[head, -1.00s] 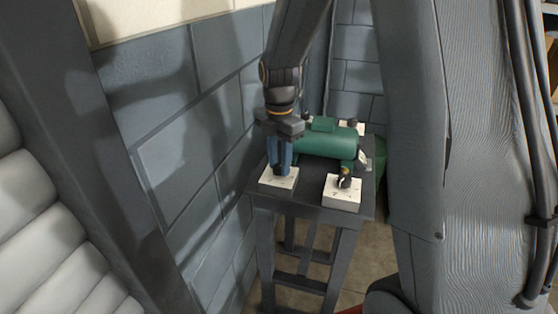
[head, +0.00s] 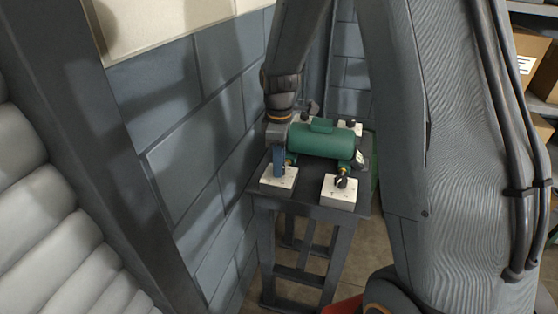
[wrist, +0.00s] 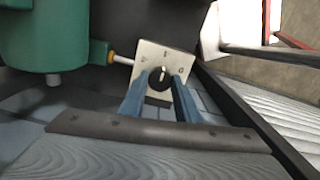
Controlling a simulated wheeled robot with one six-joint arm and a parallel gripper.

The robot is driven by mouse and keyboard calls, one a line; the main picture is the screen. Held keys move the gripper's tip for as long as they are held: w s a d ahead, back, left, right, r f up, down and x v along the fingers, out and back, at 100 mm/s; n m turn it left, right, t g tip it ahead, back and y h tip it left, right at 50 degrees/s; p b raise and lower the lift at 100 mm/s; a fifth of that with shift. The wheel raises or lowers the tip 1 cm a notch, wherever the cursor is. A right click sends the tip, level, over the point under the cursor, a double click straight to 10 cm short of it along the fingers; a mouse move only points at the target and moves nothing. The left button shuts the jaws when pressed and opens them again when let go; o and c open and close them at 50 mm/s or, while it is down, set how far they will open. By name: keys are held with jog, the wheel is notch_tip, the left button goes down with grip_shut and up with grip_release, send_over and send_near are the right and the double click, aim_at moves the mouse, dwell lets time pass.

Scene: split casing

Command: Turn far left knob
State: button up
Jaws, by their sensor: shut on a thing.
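A green casing (head: 322,140) lies on a dark stand, with white plates at its corners. My gripper (head: 279,173) points down at the near left plate (head: 288,182) in the head view, and one blue finger hides the knob there. In the wrist view, my gripper (wrist: 160,84) has its two blue fingers on either side of a black knob (wrist: 159,77), shut on it. The knob has a pale pointer line and sits on a white plate (wrist: 150,56) with small marks. Another knob (head: 342,181) sits on the near right plate (head: 339,195).
The stand (head: 310,206) is narrow, with a grey block wall (head: 190,130) close on its left. More plates with dark knobs stand behind the casing, partly hidden, one at the far right (head: 349,127). Shelves with boxes (head: 530,60) are at the far right.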

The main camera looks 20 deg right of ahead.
jog(key=m+p, duration=0.1)
jog(key=m, duration=0.4)
jog(key=shift+w+r+m, duration=0.1)
jog(key=shift+m, duration=0.2)
jog(key=m+p, duration=0.1)
jog(key=m, duration=0.5)
jog(key=m+p, duration=0.1)
jog(key=m, duration=0.5)
jog(key=shift+m, duration=0.3)
jog(key=m, duration=0.5)
jog(key=shift+p, duration=0.3)
jog(key=shift+m, duration=0.4)
jog(key=o, duration=1)
jog(key=shift+o, duration=0.2)
